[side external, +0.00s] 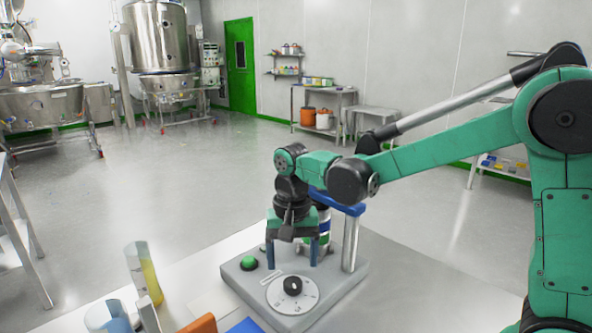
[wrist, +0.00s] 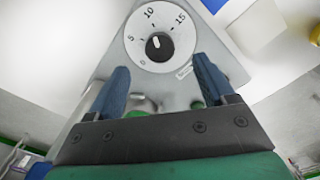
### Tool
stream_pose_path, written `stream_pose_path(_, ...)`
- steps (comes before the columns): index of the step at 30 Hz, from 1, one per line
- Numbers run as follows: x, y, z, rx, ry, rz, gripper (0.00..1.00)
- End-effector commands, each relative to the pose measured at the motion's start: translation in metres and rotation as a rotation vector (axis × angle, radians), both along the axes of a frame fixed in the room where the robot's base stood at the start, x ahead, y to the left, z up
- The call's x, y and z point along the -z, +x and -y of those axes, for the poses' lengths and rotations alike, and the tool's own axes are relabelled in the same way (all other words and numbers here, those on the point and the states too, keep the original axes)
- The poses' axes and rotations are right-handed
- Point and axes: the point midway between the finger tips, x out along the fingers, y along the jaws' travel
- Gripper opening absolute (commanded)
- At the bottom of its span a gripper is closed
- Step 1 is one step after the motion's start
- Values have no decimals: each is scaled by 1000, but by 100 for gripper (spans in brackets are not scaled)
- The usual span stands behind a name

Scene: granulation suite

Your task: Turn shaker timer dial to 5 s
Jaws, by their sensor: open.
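The shaker (side external: 345,285) is a grey box on the table with a round white timer dial (side external: 308,297) on its top near the front. The dial's black knob (side external: 292,285) shows no contact with my gripper. In the wrist view the dial (wrist: 135,30) carries the marks 0, 5, 10 and 15, and the small white mark on the knob (wrist: 160,48) looks turned up toward 10. My gripper (side external: 305,260) is open and empty, pointing down behind the knob. In the wrist view its two blue fingers (wrist: 162,70) are spread, with the knob beyond their tips.
A green button (side external: 249,263) sits left of my gripper. A metal post (side external: 351,240) with a blue clamp (side external: 345,208) and a banded tube (side external: 324,228) stand behind it. A cylinder with yellow liquid (side external: 148,275) and a blue beaker (side external: 107,318) stand at the left.

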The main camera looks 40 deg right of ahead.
Motion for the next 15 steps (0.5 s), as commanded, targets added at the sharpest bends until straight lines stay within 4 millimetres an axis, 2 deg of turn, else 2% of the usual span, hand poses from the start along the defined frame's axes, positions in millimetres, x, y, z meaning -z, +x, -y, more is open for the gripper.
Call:
stream_pose_path(9,39,0,0,-2,0,3,76)
stream_pose_path(15,48,0,0,-2,0,4,76)
